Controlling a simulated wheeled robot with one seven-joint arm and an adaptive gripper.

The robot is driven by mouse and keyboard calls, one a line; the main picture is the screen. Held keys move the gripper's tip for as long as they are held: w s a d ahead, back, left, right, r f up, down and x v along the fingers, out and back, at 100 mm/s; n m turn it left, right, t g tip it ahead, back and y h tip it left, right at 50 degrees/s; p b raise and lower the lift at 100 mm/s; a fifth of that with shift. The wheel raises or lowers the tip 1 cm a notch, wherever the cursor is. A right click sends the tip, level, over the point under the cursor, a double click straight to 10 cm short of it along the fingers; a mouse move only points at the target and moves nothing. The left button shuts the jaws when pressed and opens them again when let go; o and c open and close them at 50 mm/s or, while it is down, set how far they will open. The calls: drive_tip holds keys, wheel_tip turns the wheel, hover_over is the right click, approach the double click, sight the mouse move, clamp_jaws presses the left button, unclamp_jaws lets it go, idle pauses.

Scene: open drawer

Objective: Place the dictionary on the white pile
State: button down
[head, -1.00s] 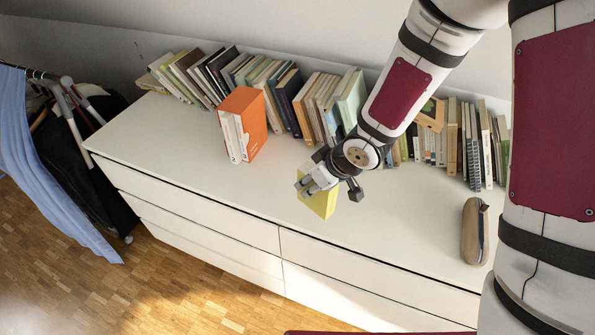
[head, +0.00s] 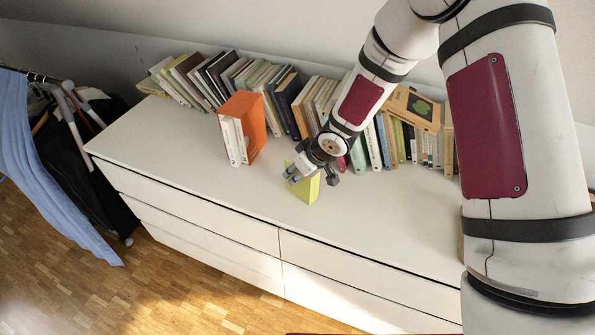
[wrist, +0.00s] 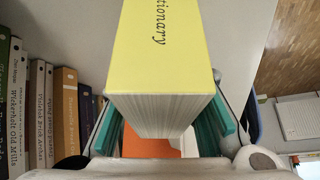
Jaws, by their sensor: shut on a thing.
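The dictionary (head: 306,190) is a thick yellow book. In the wrist view its yellow cover (wrist: 160,45) shows part of the title, with the pale page edges facing the camera. My gripper (head: 303,178) is shut on it, with a teal finger pad on each side of the book. The dictionary is over the middle of the dresser top; I cannot tell whether it touches the surface. White books (head: 232,141) stand against an orange one to the left of my gripper. I cannot tell for sure whether these are the white pile.
A row of books (head: 285,95) lines the back of the white dresser top (head: 385,215). A clothes rack (head: 75,110) stands beyond the left end. The dresser's front middle is clear.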

sight(314, 173)
drive_tip(key=shift+f, duration=0.15)
drive_tip(key=c, duration=1.2)
unclamp_jaws()
drive_tip(key=shift+r, duration=0.3)
drive_tip(key=p+v, duration=0.2)
drive_tip(key=v, duration=0.9)
drive_tip(key=shift+s+d+r, duration=0.15)
drive_tip(key=shift+d+r, duration=0.05)
drive_tip(key=shift+r, duration=0.1)
